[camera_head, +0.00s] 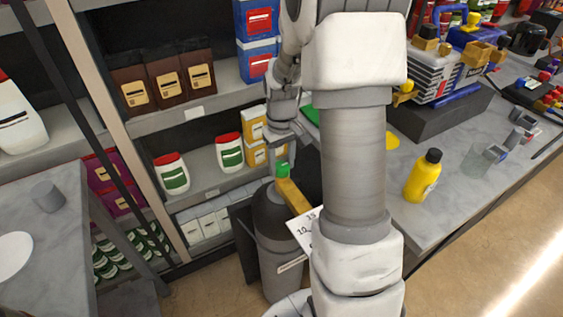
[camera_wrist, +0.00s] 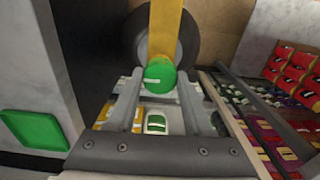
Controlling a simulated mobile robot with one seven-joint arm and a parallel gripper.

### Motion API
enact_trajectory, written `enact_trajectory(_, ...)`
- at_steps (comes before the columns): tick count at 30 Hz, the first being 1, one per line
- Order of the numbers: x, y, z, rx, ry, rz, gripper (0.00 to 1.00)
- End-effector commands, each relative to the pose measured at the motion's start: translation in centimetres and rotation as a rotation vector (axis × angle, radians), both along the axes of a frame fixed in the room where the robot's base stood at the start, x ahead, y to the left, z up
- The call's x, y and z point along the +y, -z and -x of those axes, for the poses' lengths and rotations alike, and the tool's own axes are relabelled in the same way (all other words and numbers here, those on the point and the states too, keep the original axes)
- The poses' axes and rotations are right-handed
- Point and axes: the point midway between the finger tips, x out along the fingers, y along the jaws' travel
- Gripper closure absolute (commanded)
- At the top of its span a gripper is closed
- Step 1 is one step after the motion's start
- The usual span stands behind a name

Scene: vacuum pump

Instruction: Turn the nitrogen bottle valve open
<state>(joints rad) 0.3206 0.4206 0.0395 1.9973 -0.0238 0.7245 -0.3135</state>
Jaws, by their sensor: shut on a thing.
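The nitrogen bottle (camera_head: 275,238) is a grey cylinder with a dark shoulder, standing upright on the floor by the shelves. Its green valve knob (camera_head: 283,170) is on top, with a yellow bar beside it (camera_head: 294,195). My gripper (camera_head: 280,150) reaches down to the knob from above. In the wrist view the green knob (camera_wrist: 160,76) sits between the two fingertips of my gripper (camera_wrist: 158,88), and the fingers are shut on it. The bottle's dark round shoulder (camera_wrist: 188,42) shows behind the knob. My arm hides part of the bottle's right side in the head view.
Shelves with white bottles (camera_head: 230,152) and boxes stand behind the nitrogen bottle. A grey table (camera_head: 40,225) is at the left. A workbench (camera_head: 460,190) at the right holds a yellow bottle (camera_head: 423,176) and equipment. A white numbered card (camera_head: 303,232) is beside the bottle.

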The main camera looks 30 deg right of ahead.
Motion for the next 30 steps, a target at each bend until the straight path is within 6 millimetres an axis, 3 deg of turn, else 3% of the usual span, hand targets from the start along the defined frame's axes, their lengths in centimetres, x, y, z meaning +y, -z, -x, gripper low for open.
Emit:
enact_trajectory(9,0.0,-0.1,-0.1,-0.002,-0.005,0.002,1.0)
enact_trajectory(10,0.0,-0.1,-0.1,-0.002,-0.005,0.002,0.47)
enact_trajectory(15,0.0,-0.1,-0.1,-0.002,-0.004,0.001,0.19)
enact_trajectory(25,0.0,-0.3,0.0,-0.001,-0.003,0.001,0.19)
enact_trajectory(30,0.0,-2.6,-0.1,-0.005,-0.002,0.002,0.19)
